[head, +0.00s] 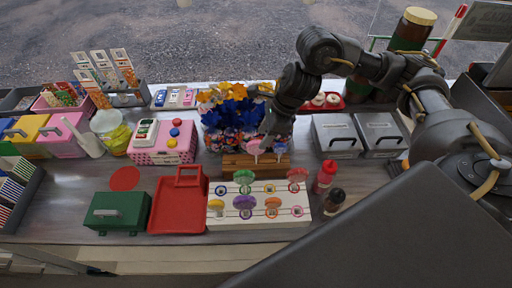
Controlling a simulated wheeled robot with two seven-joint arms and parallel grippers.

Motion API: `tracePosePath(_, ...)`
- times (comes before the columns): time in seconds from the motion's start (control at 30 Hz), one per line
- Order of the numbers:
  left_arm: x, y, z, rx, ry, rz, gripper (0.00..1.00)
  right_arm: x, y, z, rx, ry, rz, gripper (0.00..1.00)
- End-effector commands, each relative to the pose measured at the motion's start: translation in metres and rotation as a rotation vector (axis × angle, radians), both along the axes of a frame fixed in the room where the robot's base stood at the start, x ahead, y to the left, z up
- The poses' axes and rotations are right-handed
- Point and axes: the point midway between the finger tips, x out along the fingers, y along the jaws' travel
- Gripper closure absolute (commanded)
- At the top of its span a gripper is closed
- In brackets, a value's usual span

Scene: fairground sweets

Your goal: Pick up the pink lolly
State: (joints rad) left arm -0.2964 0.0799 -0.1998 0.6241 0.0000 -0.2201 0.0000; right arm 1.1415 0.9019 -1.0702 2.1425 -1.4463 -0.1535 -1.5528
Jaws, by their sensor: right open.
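My right gripper (267,142) reaches down from above, close to these lollies. It is open, and I see nothing held in it. Whether a fingertip touches a lolly is too small to tell. In front, a white stand (228,222) holds several lollies, among them green (244,177), purple (244,202), orange (272,203) and reddish-pink (297,174) ones. My left gripper is not in view.
A red tray (178,219) and green box (117,211) lie left of the stand. A red bottle (325,177) and dark bottle (334,202) stand right of it. Grey lidded boxes (336,136) are farther right.

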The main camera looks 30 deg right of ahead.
Motion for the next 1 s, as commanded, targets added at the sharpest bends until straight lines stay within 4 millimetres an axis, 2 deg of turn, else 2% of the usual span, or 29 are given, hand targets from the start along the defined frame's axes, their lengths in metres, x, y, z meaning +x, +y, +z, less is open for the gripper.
tracePosePath(0.13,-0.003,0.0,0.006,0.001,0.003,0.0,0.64,0.004,0.006,-0.014,0.0,0.001,0.0,0.58)
tracePosePath(0.33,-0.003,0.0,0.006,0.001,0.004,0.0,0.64,0.005,0.009,-0.019,0.0,-0.001,0.002,0.58)
tracePosePath(0.43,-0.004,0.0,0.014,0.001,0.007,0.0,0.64,0.007,0.012,-0.025,0.0,0.004,0.002,0.58)
tracePosePath(0.57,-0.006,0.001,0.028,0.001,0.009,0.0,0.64,0.014,0.018,-0.042,-0.001,0.005,0.001,0.58)
tracePosePath(0.7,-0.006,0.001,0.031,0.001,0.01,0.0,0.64,0.017,0.024,-0.06,0.002,0.001,0.002,0.58)
tracePosePath(1.0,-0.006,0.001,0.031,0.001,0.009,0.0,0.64,0.019,0.026,-0.066,0.002,-0.003,0.004,0.58)
